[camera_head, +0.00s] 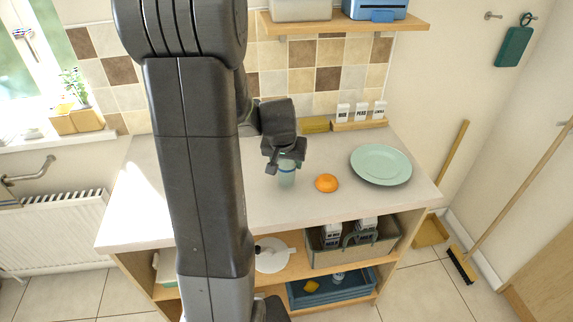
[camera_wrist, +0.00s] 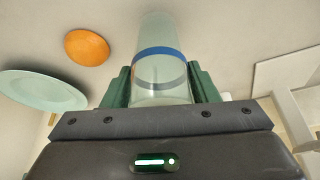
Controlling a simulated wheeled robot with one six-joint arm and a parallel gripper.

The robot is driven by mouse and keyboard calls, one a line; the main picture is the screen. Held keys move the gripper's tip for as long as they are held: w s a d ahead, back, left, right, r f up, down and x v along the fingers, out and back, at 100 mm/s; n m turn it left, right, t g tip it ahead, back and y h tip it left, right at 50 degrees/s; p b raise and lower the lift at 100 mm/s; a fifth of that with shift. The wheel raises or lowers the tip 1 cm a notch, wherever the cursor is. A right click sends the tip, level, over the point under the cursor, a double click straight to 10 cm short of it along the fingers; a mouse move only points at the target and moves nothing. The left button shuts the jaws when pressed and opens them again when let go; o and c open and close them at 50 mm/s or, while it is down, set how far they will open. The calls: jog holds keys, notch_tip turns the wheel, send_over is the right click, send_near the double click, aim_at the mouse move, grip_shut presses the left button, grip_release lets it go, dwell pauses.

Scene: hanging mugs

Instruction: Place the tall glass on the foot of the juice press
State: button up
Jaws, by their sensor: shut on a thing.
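The tall glass (camera_wrist: 160,62) is clear with a blue band, and it shows upright below my gripper in the head view (camera_head: 287,176). My gripper (camera_wrist: 160,88) is shut around the glass, with a green finger pad on each side. I cannot tell whether the glass touches the worktop or hangs just above it. The juice press is not clearly seen. A pale, angular structure (camera_wrist: 287,72) at the right of the wrist view may be part of it. In the head view my arm hides that part of the worktop.
An orange (camera_head: 326,183) lies right of the glass, with a pale green plate (camera_head: 381,165) beyond it. Labelled white containers (camera_head: 361,111) stand on a wooden rack along the tiled wall. The worktop (camera_head: 330,207) is clear in front of the orange. Shelves below hold a crate (camera_head: 387,240).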

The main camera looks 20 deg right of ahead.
jog(key=shift+f, duration=0.85)
jog(key=shift+f+b, duration=0.3)
jog(key=shift+b, duration=0.05)
jog(key=o, duration=1.1)
jog(key=shift+r, duration=0.1)
jog(key=shift+c, duration=0.2)
jog(key=shift+r+p, duration=0.15)
jog(key=shift+p, duration=0.35)
jog(key=b+v, duration=0.2)
jog(key=v, duration=1.1)
jog(key=shift+w+a+r, duration=0.2)
jog(key=shift+a+r, duration=0.1)
jog(key=shift+a, duration=0.05)
